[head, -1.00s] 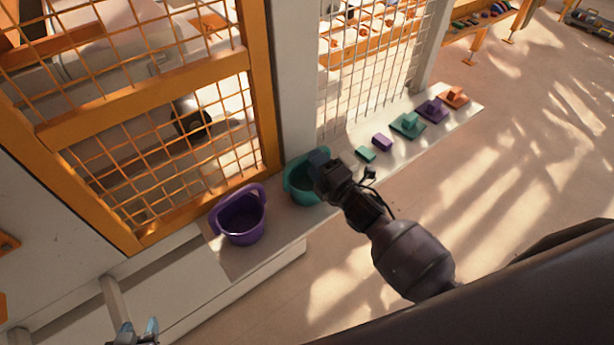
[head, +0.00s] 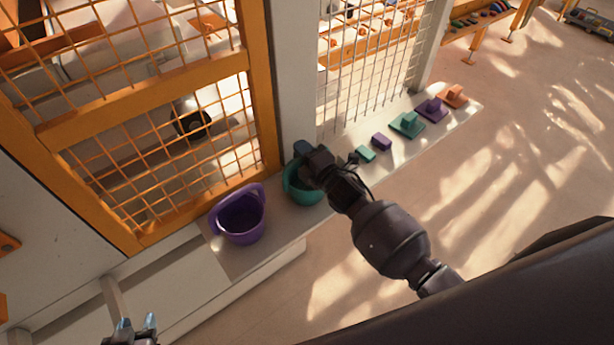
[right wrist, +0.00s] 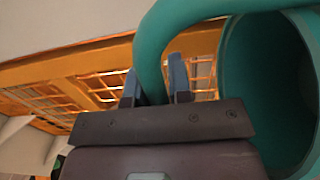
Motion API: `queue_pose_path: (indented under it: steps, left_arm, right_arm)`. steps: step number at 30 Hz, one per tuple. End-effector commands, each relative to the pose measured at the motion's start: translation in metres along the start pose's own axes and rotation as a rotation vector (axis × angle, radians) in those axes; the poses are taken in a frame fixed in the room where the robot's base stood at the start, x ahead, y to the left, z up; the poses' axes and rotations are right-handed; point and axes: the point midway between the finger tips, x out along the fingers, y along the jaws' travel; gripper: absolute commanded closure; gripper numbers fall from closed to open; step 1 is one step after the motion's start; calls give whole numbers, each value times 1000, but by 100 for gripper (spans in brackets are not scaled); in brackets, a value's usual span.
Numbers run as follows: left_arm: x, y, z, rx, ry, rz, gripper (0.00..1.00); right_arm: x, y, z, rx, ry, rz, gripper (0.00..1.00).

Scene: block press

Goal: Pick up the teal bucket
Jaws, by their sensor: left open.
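The teal bucket (head: 305,193) stands on the pale ledge, partly hidden by my right gripper and arm. Its handle (right wrist: 152,50) and open mouth (right wrist: 265,80) show large in the right wrist view. My right gripper (head: 303,150) is at the bucket's far upper side. In the right wrist view the handle passes between the two fingers of my right gripper (right wrist: 155,82). I cannot tell whether they clamp it. My left gripper (head: 137,324) is open and empty at the bottom left, well away from the bucket.
A purple bucket (head: 239,217) stands left of the teal one. A small teal block (head: 365,154), a purple block (head: 381,142) and several coloured knobbed plates (head: 407,124) line the ledge to the right. An orange mesh fence (head: 160,100) rises behind. The floor in front is clear.

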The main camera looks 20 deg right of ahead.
Motion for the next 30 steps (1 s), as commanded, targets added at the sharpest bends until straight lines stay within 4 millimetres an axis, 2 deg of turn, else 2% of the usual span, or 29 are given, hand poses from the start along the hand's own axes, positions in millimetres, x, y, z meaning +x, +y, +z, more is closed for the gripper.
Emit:
queue_pose_path:
  steps: [1,3,14,18,23,30]
  left_arm:
    - [0,0,1,0,-2,0,57]
    - [-1,0,2,0,-4,-1,57]
    - [-3,0,5,-1,-9,-1,57]
    - [-3,0,3,-1,-8,-1,57]
    - [-5,-1,-5,-1,-1,-1,57]
    - [-9,-2,-20,0,11,-1,57]
  right_arm:
    - [0,0,0,0,0,0,89]
    - [0,0,0,0,0,0,100]
    - [0,0,0,0,0,1,100]
    - [0,6,0,-1,1,2,100]
    - [0,30,0,-4,2,5,100]
    - [0,90,0,-6,3,7,100]
